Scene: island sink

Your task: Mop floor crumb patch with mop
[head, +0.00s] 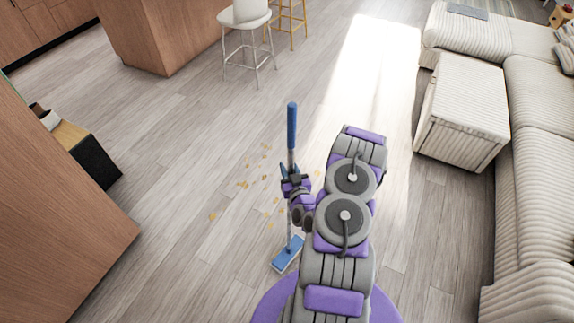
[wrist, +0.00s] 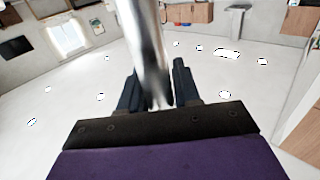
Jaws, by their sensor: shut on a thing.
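A mop with a blue handle top (head: 292,126), a silver pole and a flat blue head (head: 287,254) stands nearly upright, its head at floor level near my base. My gripper (head: 291,182) is shut on the pole below the blue handle. In the wrist view the silver pole (wrist: 146,50) passes between the dark fingers of my gripper (wrist: 155,92). The crumb patch (head: 245,183) is a scatter of small yellow-orange bits on the wood floor, mostly left of the pole and beyond the mop head. My arm may hide some crumbs.
A white stool (head: 250,38) and a yellow stool (head: 290,18) stand by the wooden island (head: 165,35) at the back. A wooden cabinet (head: 55,215) is at left. A striped sofa (head: 545,130) and ottoman (head: 465,105) line the right. The middle floor is open.

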